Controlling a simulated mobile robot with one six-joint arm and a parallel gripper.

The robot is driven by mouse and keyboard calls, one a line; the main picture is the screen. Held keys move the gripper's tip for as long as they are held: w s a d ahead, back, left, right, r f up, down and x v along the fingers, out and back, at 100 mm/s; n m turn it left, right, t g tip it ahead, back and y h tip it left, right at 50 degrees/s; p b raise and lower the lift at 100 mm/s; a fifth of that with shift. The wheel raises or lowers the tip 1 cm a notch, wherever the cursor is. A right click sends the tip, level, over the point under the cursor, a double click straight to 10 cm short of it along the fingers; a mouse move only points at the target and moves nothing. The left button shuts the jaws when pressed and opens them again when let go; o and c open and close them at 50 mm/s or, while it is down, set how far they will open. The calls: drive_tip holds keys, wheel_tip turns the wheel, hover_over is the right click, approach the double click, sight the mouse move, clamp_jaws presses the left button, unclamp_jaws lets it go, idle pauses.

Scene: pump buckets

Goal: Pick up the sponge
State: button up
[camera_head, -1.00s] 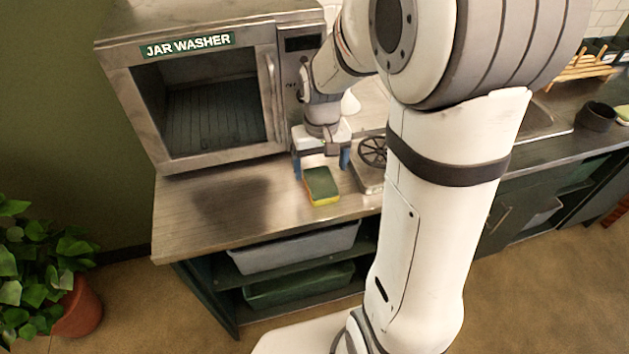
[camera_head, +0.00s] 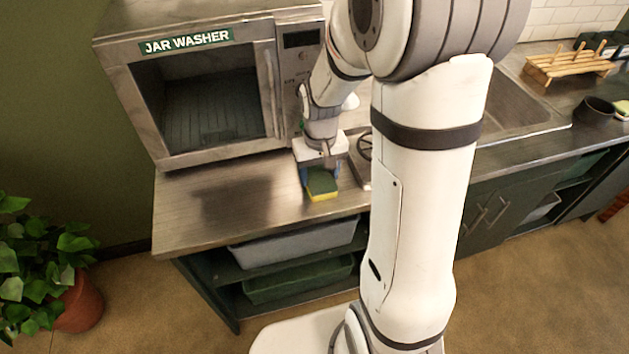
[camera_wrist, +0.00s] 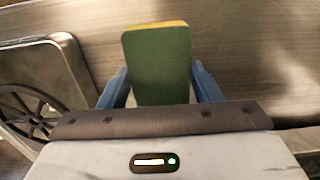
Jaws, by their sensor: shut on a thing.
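The sponge (camera_head: 321,184) has a green top and a yellow underside. It is at the front part of the steel counter, right of the jar washer's front. My gripper (camera_head: 319,180) is over it and shut on it. In the wrist view the sponge (camera_wrist: 158,62) shows its green face and a yellow far edge, between the blue fingers of my gripper (camera_wrist: 160,88). Whether the sponge touches the counter or hangs just above it, I cannot tell. Part of its near end is hidden by my gripper.
The jar washer (camera_head: 190,95) stands behind and left, its front showing a dark interior. A steel unit with a round black grate (camera_head: 366,147) is close on the right. The counter (camera_head: 200,205) is clear to the left. A sink (camera_head: 515,105) and a wooden rack (camera_head: 568,65) lie farther right.

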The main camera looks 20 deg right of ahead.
sight(320, 177)
drive_tip(key=shift+c, duration=1.2)
wheel_tip(320, 177, up, 10)
drive_tip(key=o, duration=0.4)
drive_tip(key=c, duration=0.3)
drive_tip(key=shift+c, duration=0.3)
